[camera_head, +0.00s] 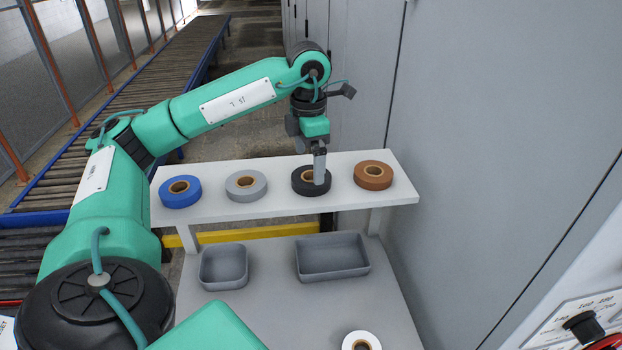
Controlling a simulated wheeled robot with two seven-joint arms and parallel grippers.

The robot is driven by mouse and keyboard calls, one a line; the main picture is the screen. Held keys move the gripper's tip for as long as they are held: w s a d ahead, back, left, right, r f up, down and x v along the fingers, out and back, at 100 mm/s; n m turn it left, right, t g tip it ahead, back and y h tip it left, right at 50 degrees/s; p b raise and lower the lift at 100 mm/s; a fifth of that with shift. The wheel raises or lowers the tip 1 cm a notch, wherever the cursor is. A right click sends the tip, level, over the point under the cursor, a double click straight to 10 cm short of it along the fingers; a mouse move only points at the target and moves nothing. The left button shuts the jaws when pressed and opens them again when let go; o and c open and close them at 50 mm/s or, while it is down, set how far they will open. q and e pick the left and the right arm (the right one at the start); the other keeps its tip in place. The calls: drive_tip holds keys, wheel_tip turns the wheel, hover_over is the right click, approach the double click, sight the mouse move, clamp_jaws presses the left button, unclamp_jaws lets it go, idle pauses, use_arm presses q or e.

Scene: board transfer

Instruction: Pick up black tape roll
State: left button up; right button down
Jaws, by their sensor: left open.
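The black tape roll (303,189) lies flat on the white raised shelf (240,212), third from the left in a row of rolls. My left gripper (319,178) points down over this roll, with its fingers at the roll's right part and in front of its core. The gripper is open. I cannot tell whether the fingers touch the roll. Part of the roll's top and core is hidden behind the fingers. My right gripper is not in view.
Blue (180,192), grey (246,186) and brown (373,175) rolls share the shelf. Below are two grey bins, a small one (224,284) and a wider one (333,275), and a white roll (361,341). A grey cabinet wall (480,130) rises at the right.

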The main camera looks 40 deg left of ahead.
sight(300, 183)
use_arm(q)
drive_tip(key=f, duration=0.1)
drive_tip(key=f+p, duration=0.1)
drive_tip(key=w+f, duration=0.1)
drive_tip(key=shift+d+f+p, duration=0.25)
drive_tip(key=shift+f+p, duration=0.05)
drive_tip(key=shift+p, duration=0.05)
drive_tip(key=shift+s+f, duration=0.1)
drive_tip(key=shift+f, duration=0.35)
drive_tip(key=c, duration=1)
drive_tip(key=shift+r, duration=0.1)
